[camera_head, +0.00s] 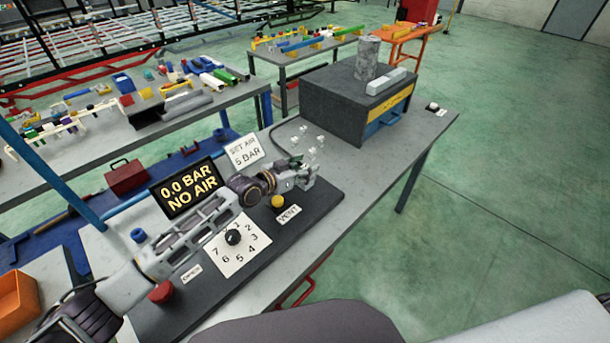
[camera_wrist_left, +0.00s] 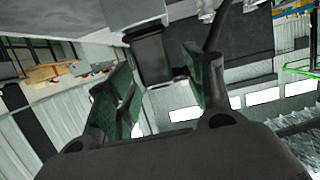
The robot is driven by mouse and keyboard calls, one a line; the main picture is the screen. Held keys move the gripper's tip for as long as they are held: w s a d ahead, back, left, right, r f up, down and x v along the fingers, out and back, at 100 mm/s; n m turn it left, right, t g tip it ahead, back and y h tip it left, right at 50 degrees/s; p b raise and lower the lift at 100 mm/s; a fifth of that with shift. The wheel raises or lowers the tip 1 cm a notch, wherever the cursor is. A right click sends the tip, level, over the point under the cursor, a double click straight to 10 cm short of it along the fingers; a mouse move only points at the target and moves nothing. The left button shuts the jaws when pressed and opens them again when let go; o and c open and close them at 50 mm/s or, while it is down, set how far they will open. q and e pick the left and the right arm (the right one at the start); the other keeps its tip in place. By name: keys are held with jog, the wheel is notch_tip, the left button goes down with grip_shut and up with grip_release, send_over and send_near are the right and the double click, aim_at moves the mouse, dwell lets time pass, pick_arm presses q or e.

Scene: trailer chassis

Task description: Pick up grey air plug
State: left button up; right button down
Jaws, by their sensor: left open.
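My left gripper (camera_head: 304,177) is low over the dark panel on the workbench, at the right of the air display. It also shows in the left wrist view (camera_wrist_left: 165,90), with its two green-padded fingers apart. A dark grey block-like piece (camera_wrist_left: 150,58) shows ahead, between the fingers in that picture. It may be the grey air plug, but I cannot tell for sure. I see no contact with the fingers. In the head view, a thin dark hose (camera_head: 276,134) curves down towards the gripper, which hides its end. My right gripper is out of sight.
Small clear fittings (camera_head: 320,139) stand just beyond the gripper. A display (camera_head: 185,188) reads 0.0 BAR NO AIR, beside a SET AIR 5 BAR sign (camera_head: 243,150). A numbered dial (camera_head: 233,237), yellow button (camera_head: 278,201) and red button (camera_head: 161,292) are nearby. A large dark box (camera_head: 335,100) stands behind.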

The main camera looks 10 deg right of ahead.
pick_arm(q)
jog(key=shift+w+d+f, duration=0.1)
jog(key=shift+w+d, duration=0.05)
jog(key=shift+d, duration=0.15)
grip_shut()
dwell(0.5)
jog(key=shift+r+b, duration=0.4)
jog(key=shift+r, duration=4.65)
